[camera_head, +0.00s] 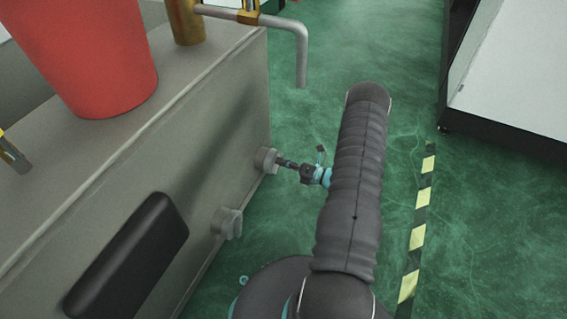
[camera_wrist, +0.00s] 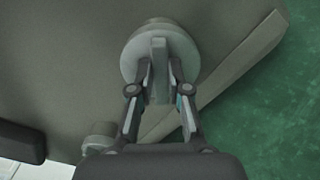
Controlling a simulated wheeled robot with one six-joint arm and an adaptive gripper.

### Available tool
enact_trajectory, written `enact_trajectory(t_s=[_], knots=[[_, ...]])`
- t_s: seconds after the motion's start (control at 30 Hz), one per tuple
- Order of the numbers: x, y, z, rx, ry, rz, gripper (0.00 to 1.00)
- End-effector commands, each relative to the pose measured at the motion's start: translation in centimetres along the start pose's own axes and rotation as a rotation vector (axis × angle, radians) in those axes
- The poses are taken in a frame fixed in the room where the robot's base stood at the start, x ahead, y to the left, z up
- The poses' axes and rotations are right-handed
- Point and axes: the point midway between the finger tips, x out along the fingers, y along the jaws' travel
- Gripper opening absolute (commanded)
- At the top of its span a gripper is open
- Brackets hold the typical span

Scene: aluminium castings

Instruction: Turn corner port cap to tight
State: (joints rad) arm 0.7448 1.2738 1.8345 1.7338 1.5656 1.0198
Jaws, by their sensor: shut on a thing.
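The corner port cap is a round grey cap (camera_wrist: 160,50) with a raised bar across its face, on the side wall of a grey metal casting. In the head view the cap (camera_head: 266,160) sits near the casting's far vertical edge. My gripper (camera_wrist: 160,82) is shut on the cap's raised bar, one finger on each side. In the wrist view the bar stands about upright. In the head view my gripper (camera_head: 288,163) reaches the cap from the right; its fingertips are small there.
A second grey cap (camera_head: 228,222) is on the same wall, nearer me. A black pad (camera_head: 128,258) juts from the wall. A red vessel (camera_head: 88,50) and a bent pipe (camera_head: 300,50) are above. Green floor (camera_head: 470,230) is open at right, with a striped line (camera_head: 416,238).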

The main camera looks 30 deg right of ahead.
Motion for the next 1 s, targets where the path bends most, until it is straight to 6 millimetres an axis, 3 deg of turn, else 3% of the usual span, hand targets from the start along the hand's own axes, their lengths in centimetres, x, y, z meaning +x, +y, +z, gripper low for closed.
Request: enact_trajectory(t_s=[0.5,1.0], knots=[[-0.01,-0.44,-0.02,0.433,-0.001,-0.002,0.0],[-0.01,-0.58,-0.08,0.595,-0.002,-0.002,0.0]])
